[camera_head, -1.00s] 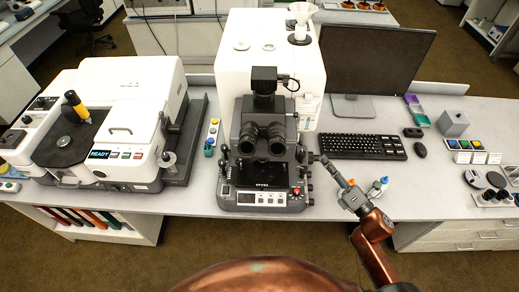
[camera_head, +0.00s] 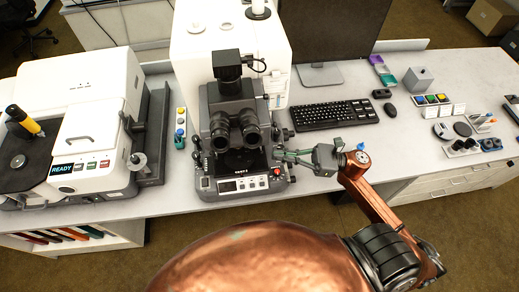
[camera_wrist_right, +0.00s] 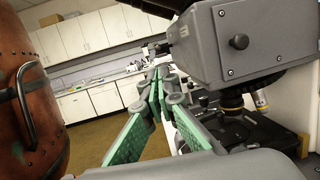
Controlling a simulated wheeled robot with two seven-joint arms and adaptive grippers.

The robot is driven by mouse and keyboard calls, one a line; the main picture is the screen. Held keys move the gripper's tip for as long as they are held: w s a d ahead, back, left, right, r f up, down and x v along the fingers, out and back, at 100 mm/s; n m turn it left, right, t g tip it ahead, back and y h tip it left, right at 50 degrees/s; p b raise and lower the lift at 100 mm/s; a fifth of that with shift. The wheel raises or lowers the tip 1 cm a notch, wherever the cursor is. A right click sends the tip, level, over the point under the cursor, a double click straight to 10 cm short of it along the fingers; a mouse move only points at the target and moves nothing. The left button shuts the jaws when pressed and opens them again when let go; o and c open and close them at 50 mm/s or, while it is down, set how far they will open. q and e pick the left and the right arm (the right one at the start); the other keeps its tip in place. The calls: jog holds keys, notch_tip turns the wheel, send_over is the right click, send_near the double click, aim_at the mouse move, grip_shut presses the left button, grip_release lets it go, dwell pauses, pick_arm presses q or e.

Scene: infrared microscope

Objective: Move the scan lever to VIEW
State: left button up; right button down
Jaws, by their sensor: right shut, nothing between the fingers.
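The microscope (camera_head: 212,103) stands in the middle of the bench, with a dark head, two eyepieces (camera_head: 235,132) and a front panel (camera_head: 240,185). In the right wrist view its grey head (camera_wrist_right: 235,45) and stage (camera_wrist_right: 245,132) fill the right side. Small knobs and levers sit on its right flank; I cannot tell which one is the scan lever, and no VIEW mark is readable. My right gripper (camera_head: 279,154), with green fingers, is shut and empty at the microscope's right side. Its fingertips (camera_wrist_right: 158,85) meet in the wrist view; I cannot tell whether they touch anything. My left gripper is out of view.
A keyboard (camera_head: 333,114) and mouse (camera_head: 390,109) lie behind and right of my right gripper. A monitor (camera_head: 330,28) stands behind them. A white instrument with a READY display (camera_head: 62,169) is at the left. Small accessories stand on the bench at the right.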

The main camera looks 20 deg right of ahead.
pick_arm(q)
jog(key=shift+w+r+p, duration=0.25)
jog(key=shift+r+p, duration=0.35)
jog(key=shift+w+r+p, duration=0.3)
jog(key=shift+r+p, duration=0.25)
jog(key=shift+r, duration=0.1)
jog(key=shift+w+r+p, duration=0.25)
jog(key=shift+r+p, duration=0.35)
pick_arm(e)
jog(key=x, duration=1.3)
jog(key=shift+a, duration=0.1)
jog(key=shift+a, duration=0.1)
